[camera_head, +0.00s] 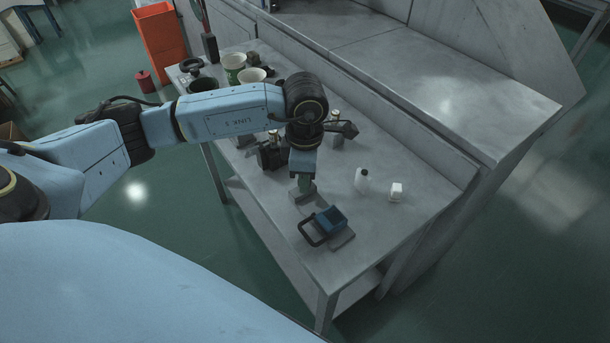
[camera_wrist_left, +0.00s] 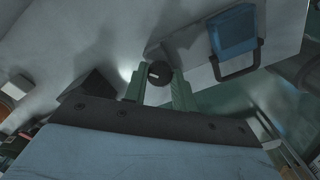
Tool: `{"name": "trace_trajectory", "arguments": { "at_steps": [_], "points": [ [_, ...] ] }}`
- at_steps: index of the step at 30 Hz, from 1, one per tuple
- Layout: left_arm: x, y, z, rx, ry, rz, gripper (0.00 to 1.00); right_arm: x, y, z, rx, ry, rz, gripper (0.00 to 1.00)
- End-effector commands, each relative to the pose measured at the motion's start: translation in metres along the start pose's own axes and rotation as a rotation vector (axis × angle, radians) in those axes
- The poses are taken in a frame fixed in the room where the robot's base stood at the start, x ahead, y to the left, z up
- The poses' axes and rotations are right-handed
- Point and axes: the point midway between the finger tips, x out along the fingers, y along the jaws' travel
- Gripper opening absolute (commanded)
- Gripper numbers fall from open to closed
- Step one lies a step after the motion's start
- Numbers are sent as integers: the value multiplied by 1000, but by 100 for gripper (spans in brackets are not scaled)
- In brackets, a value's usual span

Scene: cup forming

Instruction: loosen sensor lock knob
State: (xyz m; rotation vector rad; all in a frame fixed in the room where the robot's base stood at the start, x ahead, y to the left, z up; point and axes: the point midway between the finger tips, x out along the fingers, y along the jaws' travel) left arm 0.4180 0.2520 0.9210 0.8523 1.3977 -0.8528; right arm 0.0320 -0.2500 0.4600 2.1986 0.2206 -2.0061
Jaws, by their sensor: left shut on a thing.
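The sensor lock knob (camera_wrist_left: 158,73) is a round black knob with a pale mark, at the tips of the two green fingers in the left wrist view. My left gripper (camera_wrist_left: 159,84) is shut on the knob. In the head view my left gripper (camera_head: 303,182) points down over a small grey metal block (camera_head: 303,197) on the workbench. The knob is hidden there by the gripper and wrist. My right gripper is in neither view.
A blue device with a black handle (camera_head: 329,220) sits just in front of the gripper on the grey workbench (camera_head: 385,235). A white bottle (camera_head: 361,179) and a small white container (camera_head: 396,191) stand to the right. Paper cups (camera_head: 233,66) and dark fixtures stand behind.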

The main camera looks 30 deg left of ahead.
Motion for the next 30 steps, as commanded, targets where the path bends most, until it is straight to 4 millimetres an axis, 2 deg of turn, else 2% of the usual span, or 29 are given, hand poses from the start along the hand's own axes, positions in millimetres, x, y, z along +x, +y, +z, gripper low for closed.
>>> {"name": "trace_trajectory", "arguments": {
  "at_steps": [15,21,30],
  "points": [
    [-1,2,-1,-466,0,3,4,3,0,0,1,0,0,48],
    [-2,2,-1,-593,0,3,4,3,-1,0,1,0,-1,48],
    [-2,2,-1,-692,0,3,4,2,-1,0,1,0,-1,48]
  ]
}}
